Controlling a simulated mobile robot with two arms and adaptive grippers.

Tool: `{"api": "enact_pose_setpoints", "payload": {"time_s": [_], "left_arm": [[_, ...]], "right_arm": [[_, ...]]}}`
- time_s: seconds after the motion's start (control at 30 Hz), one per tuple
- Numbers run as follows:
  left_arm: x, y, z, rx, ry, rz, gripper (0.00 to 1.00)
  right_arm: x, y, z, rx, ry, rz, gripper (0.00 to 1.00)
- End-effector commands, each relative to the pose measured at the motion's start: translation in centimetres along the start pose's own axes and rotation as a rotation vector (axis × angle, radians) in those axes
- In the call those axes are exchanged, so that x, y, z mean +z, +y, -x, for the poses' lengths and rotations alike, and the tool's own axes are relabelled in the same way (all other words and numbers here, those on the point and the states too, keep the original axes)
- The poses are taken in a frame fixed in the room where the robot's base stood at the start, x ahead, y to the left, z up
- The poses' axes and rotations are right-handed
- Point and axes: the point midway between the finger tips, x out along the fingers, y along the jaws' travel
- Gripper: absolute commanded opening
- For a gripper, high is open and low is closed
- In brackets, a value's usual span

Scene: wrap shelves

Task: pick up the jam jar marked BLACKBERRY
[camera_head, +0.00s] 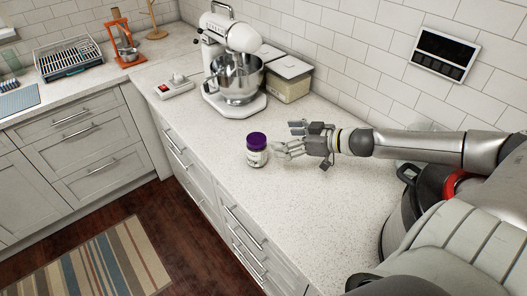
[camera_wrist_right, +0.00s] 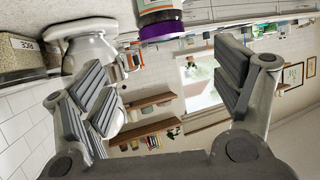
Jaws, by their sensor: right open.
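A small jar with a purple lid and a pale label (camera_head: 257,152) stands upright on the white counter (camera_head: 330,205), near its front edge. The label's writing is too small to read. My right gripper (camera_head: 286,140) is open and empty just to the right of the jar, with its fingers pointing at it. In the right wrist view the picture is upside down; the jar (camera_wrist_right: 160,20) shows at the top, ahead of the gap between the open fingers (camera_wrist_right: 165,80). My left gripper is not in view.
A white stand mixer (camera_head: 235,65) and a clear container (camera_head: 288,80), marked RICE in the wrist view (camera_wrist_right: 20,55), stand behind the jar. A white box with a red button (camera_head: 174,87) lies further left. A dark pot (camera_head: 405,205) stands right, below my arm. The counter around the jar is clear.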

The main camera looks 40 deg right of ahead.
Motion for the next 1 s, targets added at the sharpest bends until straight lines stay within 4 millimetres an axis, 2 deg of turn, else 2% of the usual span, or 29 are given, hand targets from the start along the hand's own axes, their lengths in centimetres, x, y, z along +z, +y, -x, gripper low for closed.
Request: {"api": "enact_pose_setpoints", "payload": {"time_s": [0.13, 0.3, 0.37, 0.57, 0.7, 1.0], "left_arm": [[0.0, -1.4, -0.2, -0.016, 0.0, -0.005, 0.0], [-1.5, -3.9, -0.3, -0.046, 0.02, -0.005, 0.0], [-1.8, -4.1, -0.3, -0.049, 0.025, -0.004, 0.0], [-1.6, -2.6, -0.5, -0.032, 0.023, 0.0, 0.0], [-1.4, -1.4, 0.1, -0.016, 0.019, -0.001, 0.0], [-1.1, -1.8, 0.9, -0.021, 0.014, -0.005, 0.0]], "right_arm": [[-0.1, 0.1, -0.6, 0.001, 0.005, 0.0, 0.85], [-0.1, 0.1, -1.3, 0.001, 0.004, 0.001, 0.85], [-0.1, 0.1, -1.5, 0.001, 0.004, 0.001, 0.85], [-0.2, 0.0, -2.4, 0.0, 0.004, 0.005, 0.85], [-0.3, 0.1, -3.0, 0.003, 0.005, 0.0, 0.85], [-0.2, 0.0, -4.8, 0.001, 0.003, 0.002, 0.85]]}}
